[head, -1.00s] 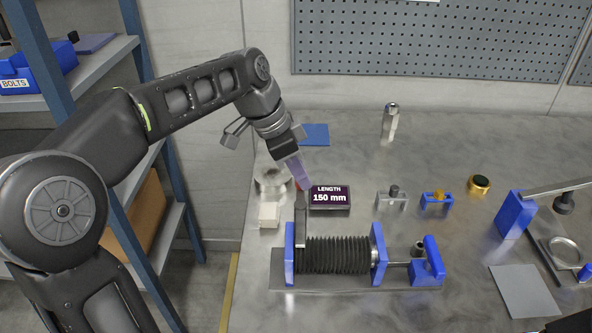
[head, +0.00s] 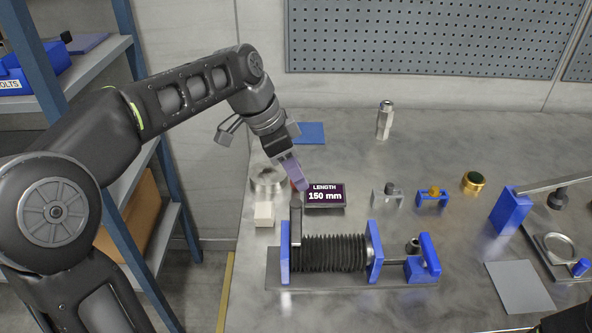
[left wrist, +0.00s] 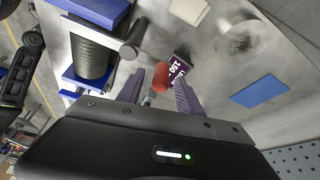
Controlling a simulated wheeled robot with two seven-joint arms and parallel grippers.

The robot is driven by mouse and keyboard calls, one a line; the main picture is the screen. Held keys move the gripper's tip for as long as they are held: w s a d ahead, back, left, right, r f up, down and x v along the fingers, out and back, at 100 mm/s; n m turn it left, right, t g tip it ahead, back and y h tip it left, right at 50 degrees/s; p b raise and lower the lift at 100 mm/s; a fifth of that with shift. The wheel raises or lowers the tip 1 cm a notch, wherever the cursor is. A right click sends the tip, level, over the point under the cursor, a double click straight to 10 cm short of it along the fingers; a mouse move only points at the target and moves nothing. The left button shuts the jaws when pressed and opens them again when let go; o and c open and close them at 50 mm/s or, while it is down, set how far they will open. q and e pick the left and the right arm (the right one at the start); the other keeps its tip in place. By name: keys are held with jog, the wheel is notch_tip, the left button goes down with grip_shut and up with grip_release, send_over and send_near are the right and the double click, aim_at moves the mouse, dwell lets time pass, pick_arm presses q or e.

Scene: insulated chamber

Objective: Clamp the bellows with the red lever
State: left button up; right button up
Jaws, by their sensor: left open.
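The black bellows (head: 335,253) lies between two blue end plates on a metal base; it also shows in the left wrist view (left wrist: 90,57). A grey lever bar (head: 296,226) stands up at its left end. The lever's red knob (left wrist: 160,76) lies between the two purple-grey fingers of my left gripper (left wrist: 161,90) in the left wrist view. The fingers are apart, and I cannot tell whether either touches the knob. In the head view my left gripper (head: 299,182) points down at the lever's top and mostly hides the knob. My right gripper is out of view.
A blue-and-metal fixture (head: 510,211) stands at right. The back middle of the bench is mostly clear.

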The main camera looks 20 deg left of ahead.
pick_arm(q)
jog(key=v, duration=0.7)
jog(key=shift+r, duration=0.15)
jog(key=shift+a, duration=0.1)
